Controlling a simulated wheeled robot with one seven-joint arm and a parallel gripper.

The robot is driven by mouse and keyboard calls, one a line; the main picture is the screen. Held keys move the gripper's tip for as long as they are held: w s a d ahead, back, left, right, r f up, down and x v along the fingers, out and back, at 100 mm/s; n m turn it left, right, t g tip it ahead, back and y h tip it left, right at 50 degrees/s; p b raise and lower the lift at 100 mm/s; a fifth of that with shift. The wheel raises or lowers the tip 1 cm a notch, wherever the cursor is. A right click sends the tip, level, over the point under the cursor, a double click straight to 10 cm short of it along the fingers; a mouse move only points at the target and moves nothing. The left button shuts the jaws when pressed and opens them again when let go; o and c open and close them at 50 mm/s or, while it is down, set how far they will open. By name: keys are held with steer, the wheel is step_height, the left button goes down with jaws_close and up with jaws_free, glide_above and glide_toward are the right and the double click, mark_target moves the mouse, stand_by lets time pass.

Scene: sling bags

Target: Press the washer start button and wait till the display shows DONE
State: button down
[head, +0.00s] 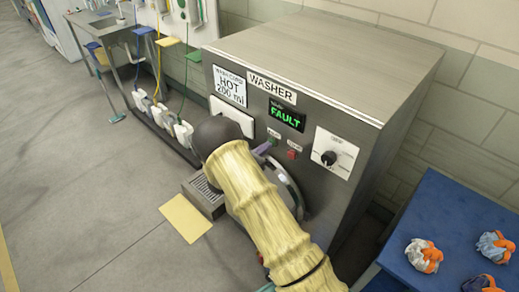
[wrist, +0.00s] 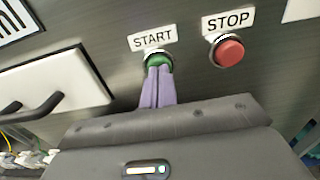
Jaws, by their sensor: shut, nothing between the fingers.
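The washer (head: 325,65) is a grey steel cabinet in the head view. Its display (head: 287,117) reads FAULT in green letters. The green start button (wrist: 159,61) sits under the START label in the wrist view. My gripper (wrist: 158,70) is shut and empty, its purple fingertips at the lower part of the start button and partly hiding it. I cannot tell whether they touch or press it. In the head view my gripper (head: 264,147) is at the washer's front panel. The red stop button (wrist: 228,50) is just right of the start button.
A dial (head: 329,158) is on the panel's right. My arm hides part of the round door (head: 287,187). A blue table (head: 445,215) with several orange-and-grey bundles stands at right.

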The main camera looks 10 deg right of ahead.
steer(key=shift+s, duration=0.15)
steer(key=shift+w+d+f+b, duration=0.15)
steer(key=shift+w+d+b, duration=0.25)
steer(key=shift+b, duration=0.25)
steer(key=shift+w+d+r, duration=0.15)
steer(key=shift+d+r, duration=0.1)
steer(key=shift+r, duration=0.2)
steer(key=shift+a, duration=0.4)
steer(key=shift+s+a+f, duration=0.15)
steer(key=shift+s+a, duration=0.05)
steer(key=shift+s, duration=0.05)
steer(key=b+v, duration=0.4)
steer(key=v, duration=0.9)
steer(key=shift+s+f, duration=0.2)
steer(key=shift+s, duration=0.1)
